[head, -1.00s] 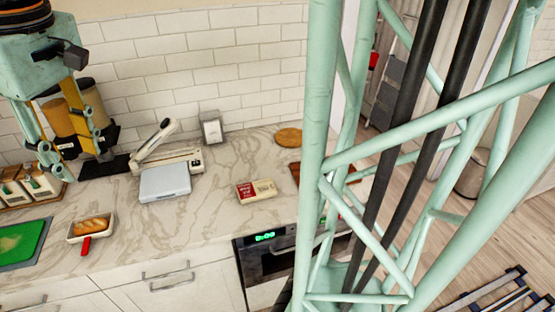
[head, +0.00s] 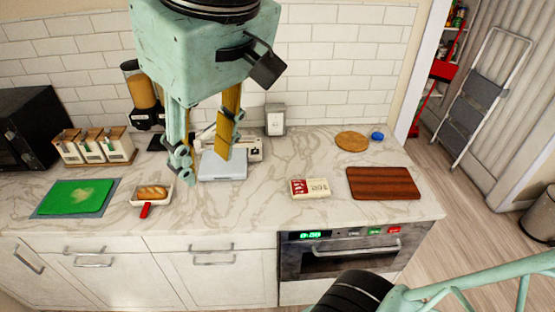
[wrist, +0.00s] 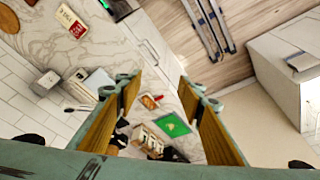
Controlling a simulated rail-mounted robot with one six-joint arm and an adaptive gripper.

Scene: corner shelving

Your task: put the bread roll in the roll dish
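A brown bread roll (head: 152,191) lies in a small white dish (head: 137,201) on the marble counter, left of centre in the head view. A red piece (head: 145,210) sticks out at the dish's front. The roll and dish also show small between my fingers in the wrist view (wrist: 150,101). My gripper (head: 205,168) is open and empty, its two fingers wide apart. It hangs high above the counter, and in the head view it overlaps the grey scale-like device. No second dish is clearly visible.
A green cutting board (head: 75,198) is left of the dish, with a rack of jars (head: 93,148) behind. A grey flat-topped device (head: 222,166) stands to its right. Further right are a red-and-white box (head: 310,188) and a brown board (head: 383,183).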

